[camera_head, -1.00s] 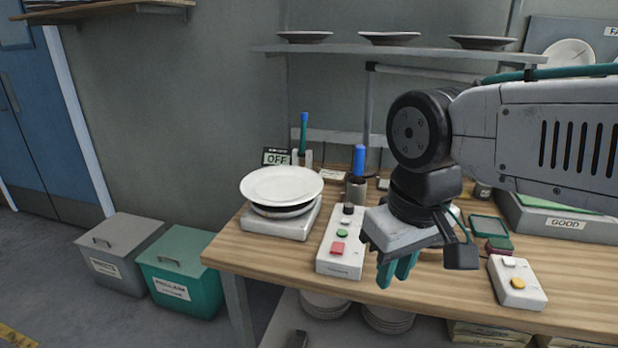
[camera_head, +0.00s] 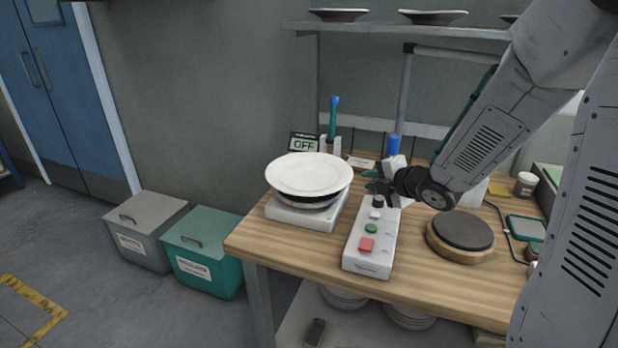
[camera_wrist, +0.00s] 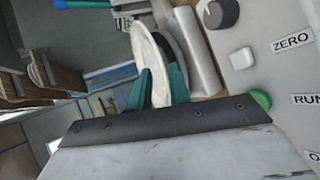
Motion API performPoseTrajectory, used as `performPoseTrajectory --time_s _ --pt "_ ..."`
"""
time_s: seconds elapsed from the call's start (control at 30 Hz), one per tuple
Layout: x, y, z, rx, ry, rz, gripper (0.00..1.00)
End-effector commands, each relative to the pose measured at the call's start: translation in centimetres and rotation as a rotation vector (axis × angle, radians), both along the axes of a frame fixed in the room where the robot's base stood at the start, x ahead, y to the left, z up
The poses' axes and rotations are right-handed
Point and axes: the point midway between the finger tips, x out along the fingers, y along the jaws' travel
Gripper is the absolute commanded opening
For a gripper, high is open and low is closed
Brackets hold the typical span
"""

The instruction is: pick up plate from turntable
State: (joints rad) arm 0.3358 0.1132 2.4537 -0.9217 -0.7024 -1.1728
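A white plate (camera_head: 309,173) lies face up, roughly level, on a dark round support over a low white unit (camera_head: 306,216) at the table's left end. My gripper (camera_head: 370,181) is just right of the plate, pointing left at its rim, with a small gap. In the wrist view, the plate (camera_wrist: 144,38) shows nearly edge-on beyond my gripper's teal fingers (camera_wrist: 159,76). The fingers are open, with the plate's near edge between them in the picture. I cannot tell from that view whether they straddle the rim.
A white control box (camera_head: 371,242) with green and red buttons stands below my gripper. A dark round disc on a wooden base (camera_head: 461,234) is to the right. An OFF sign (camera_head: 304,144) and a blue-topped tool (camera_head: 333,112) stand behind the plate. A shelf (camera_head: 400,29) hangs above.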

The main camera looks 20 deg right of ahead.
Motion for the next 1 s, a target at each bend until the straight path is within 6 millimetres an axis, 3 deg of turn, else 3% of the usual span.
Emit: performPoseTrajectory --time_s 0.23,0.7,1.0 --pt "0.8 1.5 -1.4 -0.025 -0.086 0.152 0.2" --pt "6.2 3.5 -3.5 -0.026 -0.089 0.154 0.2" --pt "7.1 3.8 -3.8 -0.026 -0.09 0.151 0.2"
